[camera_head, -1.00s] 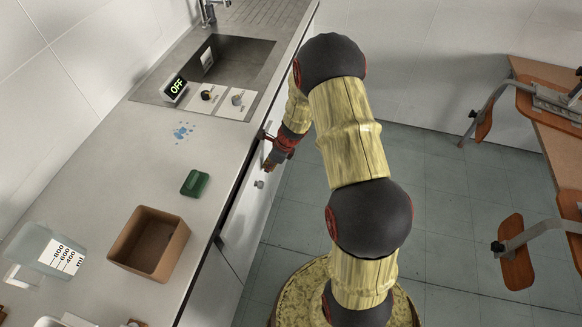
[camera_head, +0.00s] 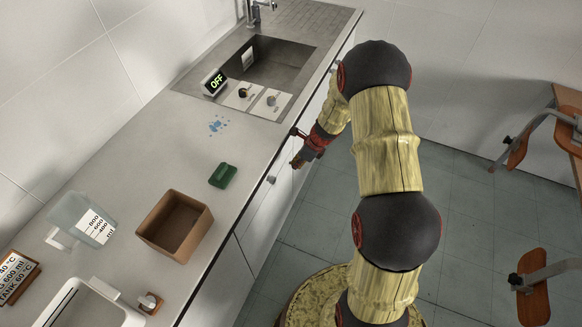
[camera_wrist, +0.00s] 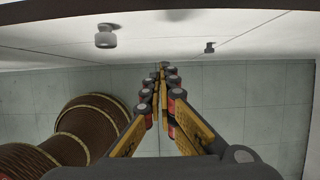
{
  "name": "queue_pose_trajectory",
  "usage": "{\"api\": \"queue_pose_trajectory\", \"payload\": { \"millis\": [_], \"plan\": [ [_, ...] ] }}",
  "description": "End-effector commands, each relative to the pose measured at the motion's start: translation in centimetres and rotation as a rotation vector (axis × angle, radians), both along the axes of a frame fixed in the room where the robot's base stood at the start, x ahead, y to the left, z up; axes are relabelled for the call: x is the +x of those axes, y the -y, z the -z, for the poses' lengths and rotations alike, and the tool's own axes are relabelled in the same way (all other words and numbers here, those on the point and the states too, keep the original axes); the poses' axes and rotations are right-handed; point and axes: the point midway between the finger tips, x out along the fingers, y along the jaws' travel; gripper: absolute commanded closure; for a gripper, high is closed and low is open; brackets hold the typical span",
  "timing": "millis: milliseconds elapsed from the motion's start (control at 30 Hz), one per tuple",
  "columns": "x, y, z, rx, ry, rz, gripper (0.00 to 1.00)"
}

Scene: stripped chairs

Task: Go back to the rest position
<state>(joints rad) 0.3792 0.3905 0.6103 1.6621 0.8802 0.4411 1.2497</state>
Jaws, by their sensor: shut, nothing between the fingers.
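My gripper (camera_head: 298,161) hangs beside the front edge of the counter (camera_head: 150,165), near the cabinet front, with my arm bent above the floor. In the wrist view my gripper (camera_wrist: 162,72) has its fingers together, with nothing between them. The floor and the cabinet front with two round knobs lie beyond it in that view.
On the counter are a sink (camera_head: 270,62), an OFF display (camera_head: 214,82), two knobs on plates, a blue spill (camera_head: 217,125), a green block (camera_head: 223,175), a brown box (camera_head: 160,232) and a measuring jug (camera_head: 82,220). Chairs (camera_head: 535,285) stand at the right. Floor between is clear.

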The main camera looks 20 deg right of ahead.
Motion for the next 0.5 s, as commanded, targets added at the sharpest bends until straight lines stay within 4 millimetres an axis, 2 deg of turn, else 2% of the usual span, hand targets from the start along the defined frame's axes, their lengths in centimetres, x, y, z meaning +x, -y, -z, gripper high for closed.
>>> {"api": "queue_pose_trajectory", "payload": {
  "millis": [33, 200, 333, 500],
  "plan": [
    [-0.4, 0.3, -1.3, 0.001, -0.001, 0.001, 1.0],
    [-1.4, 1.0, -4.1, 0.001, -0.002, 0.001, 1.0],
    [-1.8, 1.3, -5.4, 0.002, -0.003, 0.002, 1.0],
    [-2.1, 1.5, -6.0, 0.003, -0.005, 0.0, 1.0]
  ]
}}
